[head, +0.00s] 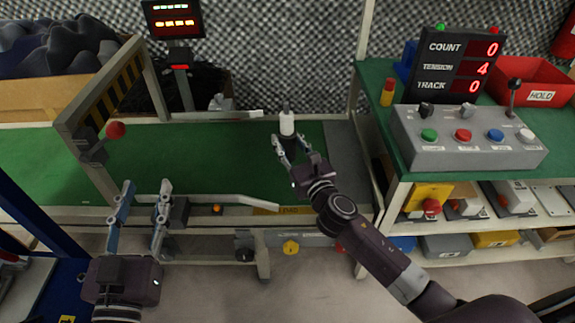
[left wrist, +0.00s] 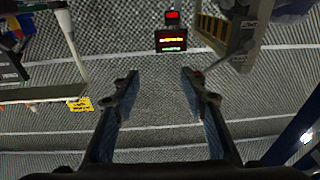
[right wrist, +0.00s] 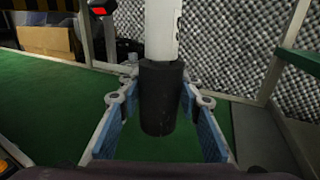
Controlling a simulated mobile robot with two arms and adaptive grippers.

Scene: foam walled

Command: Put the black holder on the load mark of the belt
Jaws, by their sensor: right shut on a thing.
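The black holder (right wrist: 160,100) is a dark upright cylinder with a white rod (right wrist: 163,30) standing in it. My right gripper (right wrist: 155,95) is shut on the holder, with a finger on each side of it. In the head view the white top (head: 287,123) shows above the right gripper (head: 289,148), over the right end of the green belt (head: 225,150). I cannot tell whether the holder touches the belt. A yellow label (head: 267,210) sits on the belt's front edge; I see no clear load mark. My left gripper (head: 146,190) is open and empty, in front of the belt.
A striped gate frame (head: 115,88) with a red knob (head: 115,130) spans the belt at left. Pale guide rails (head: 235,200) run along its edges. At right stand a control box (head: 465,137), a display (head: 458,65) and a red HOLD bin (head: 540,85).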

